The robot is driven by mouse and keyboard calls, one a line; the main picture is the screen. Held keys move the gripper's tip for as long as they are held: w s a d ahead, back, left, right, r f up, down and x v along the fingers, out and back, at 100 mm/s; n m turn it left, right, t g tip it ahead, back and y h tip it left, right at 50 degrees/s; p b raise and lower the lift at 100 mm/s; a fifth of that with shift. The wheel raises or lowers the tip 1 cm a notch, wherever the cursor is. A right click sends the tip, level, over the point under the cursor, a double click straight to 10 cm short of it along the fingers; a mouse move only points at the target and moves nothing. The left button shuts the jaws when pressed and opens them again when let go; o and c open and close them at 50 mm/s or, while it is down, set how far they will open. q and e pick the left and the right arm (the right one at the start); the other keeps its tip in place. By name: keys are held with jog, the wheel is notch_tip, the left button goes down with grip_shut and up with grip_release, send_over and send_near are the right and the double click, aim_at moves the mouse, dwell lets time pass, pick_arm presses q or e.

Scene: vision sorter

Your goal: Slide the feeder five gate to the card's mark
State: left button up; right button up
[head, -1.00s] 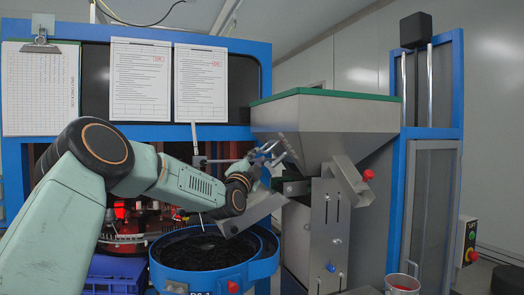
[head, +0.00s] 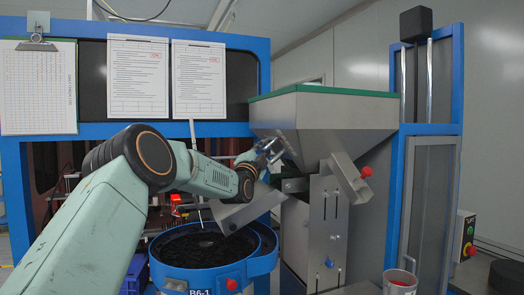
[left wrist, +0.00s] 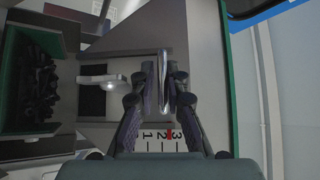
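My left gripper (head: 268,152) is at the sloping lower face of the steel hopper (head: 322,115). In the left wrist view its two fingers (left wrist: 163,82) stand close on either side of an upright shiny metal gate handle (left wrist: 165,68), and they look shut on it. A white scale (left wrist: 160,138) with the figures 1, 2 and 3 lies just below the fingers. A red mark (left wrist: 170,132) on it stands between 2 and 3, nearer 3. Two printed sheets (head: 139,78) hang on the blue frame; their text is too small to read. My right gripper is not in view.
A blue drum (head: 205,280) labelled B6-1 holds dark pieces under the hopper. A clipboard (head: 38,85) hangs at the left. A cup (head: 400,281) stands at the lower right.

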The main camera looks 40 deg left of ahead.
pick_arm(q)
jog(key=shift+c, duration=0.7)
jog(key=shift+s, duration=0.15)
grip_shut()
jog(key=shift+s+a+r, duration=0.1)
jog(key=shift+a+r, duration=0.05)
jog(key=shift+r, duration=0.3)
jog(key=shift+s+a+r, duration=0.1)
jog(key=shift+s+r, duration=0.15)
jog(key=shift+o, duration=1.9)
grip_release()
jog(key=shift+s+a, duration=0.1)
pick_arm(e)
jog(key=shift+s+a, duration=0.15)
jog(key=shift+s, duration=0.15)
pick_arm(q)
jog(key=shift+f, duration=0.1)
